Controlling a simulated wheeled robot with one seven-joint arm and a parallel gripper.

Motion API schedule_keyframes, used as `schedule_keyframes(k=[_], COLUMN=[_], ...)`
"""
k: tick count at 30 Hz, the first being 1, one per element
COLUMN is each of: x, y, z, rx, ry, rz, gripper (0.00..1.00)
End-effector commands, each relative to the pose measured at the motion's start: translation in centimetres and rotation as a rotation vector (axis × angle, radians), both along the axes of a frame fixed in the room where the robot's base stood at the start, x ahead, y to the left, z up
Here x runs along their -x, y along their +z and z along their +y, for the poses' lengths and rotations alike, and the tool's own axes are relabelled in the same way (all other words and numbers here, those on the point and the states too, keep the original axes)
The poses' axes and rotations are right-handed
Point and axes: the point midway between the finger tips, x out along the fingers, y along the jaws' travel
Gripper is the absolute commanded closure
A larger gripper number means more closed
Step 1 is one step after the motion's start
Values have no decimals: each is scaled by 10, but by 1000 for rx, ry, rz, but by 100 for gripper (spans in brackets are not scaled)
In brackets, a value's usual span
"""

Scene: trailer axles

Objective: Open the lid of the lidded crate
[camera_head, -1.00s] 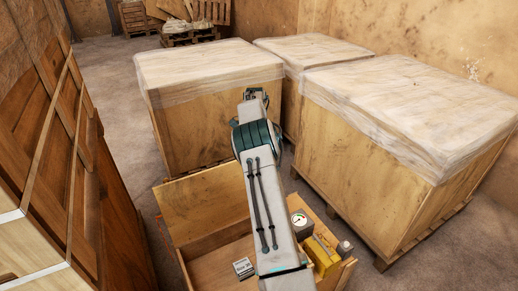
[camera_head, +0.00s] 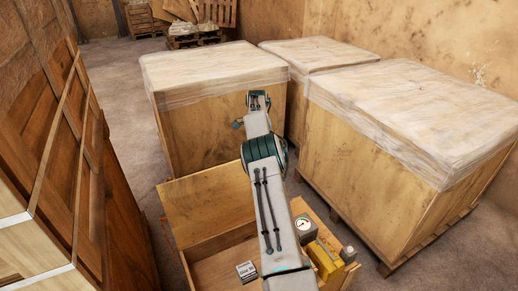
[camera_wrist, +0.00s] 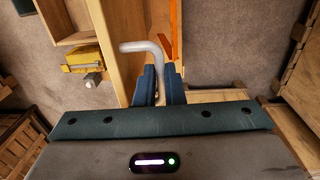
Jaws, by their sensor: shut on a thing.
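The lidded crate (camera_head: 188,270) is a pale wooden box at the bottom of the head view. Its lid (camera_head: 205,206) stands raised along the far side, and the inside is partly exposed. A small white-labelled box (camera_head: 246,271) lies inside. In the wrist view a grey bent handle (camera_wrist: 140,46) runs in between the two dark blue fingers of my gripper (camera_wrist: 158,84), which are shut on it. A wooden board (camera_wrist: 118,75) lies beside the handle. In the head view my arm crosses in front of the crate and hides part of it; my fingers are not visible there.
A gauge (camera_head: 304,226), a yellow box (camera_head: 326,259) and a small can (camera_head: 348,254) stand at the crate's right side. Wrapped pallet loads (camera_head: 215,115) (camera_head: 390,170) stand behind and right. A tall wooden stack (camera_head: 60,160) lines the left. Floor (camera_head: 115,80) is free between.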

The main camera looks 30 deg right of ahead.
Motion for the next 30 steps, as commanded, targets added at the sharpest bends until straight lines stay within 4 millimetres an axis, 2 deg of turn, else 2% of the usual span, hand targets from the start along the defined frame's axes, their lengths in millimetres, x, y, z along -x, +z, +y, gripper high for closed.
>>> schedule_keyframes(k=[1, 2, 3, 4, 17, 20, 24, 30], x=[4, 4, 4, 4, 1, 2, 3, 19], y=[-10, -10, -10, -10, -1, 9, 34, 45], z=[-1, -2, -2, -1, 0, 0, -1, -13], rx=[-3, -3, -3, -3, -1, 0, 0, 0], ry=[-2, -2, -2, -2, 1, 0, -1, -4], rz=[18, 18, 18, 17, 7, 6, 5, 8], gripper=[100, 83, 72, 69, 69, 69, 69, 69])
